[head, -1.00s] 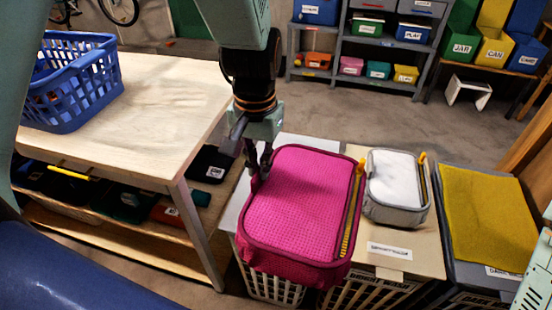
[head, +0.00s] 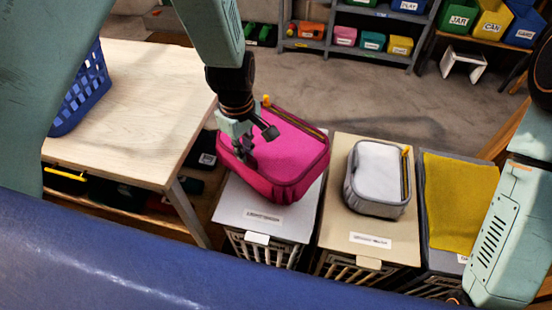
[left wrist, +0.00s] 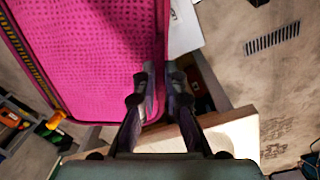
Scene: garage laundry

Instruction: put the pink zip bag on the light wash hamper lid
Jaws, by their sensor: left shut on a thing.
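The pink zip bag (head: 285,158) is over the back part of the pale light wash hamper lid (head: 245,213) in the head view. Its zip with a yellow pull lies along the far side. My left gripper (head: 257,143) is shut on the bag's near-left edge. In the left wrist view, the bag (left wrist: 95,50) fills the upper left, and the fingers (left wrist: 165,88) pinch its side wall. I cannot tell whether the bag's underside touches the lid. The back of the lid is hidden by the bag. My right gripper is out of view; only its arm shows at the right.
A grey-white zip bag (head: 377,172) sits on the beige hamper lid (head: 343,222) to the right. Beyond it is a hamper with a yellow cloth (head: 458,200). A wooden table (head: 140,110) with a blue basket (head: 80,95) stands left.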

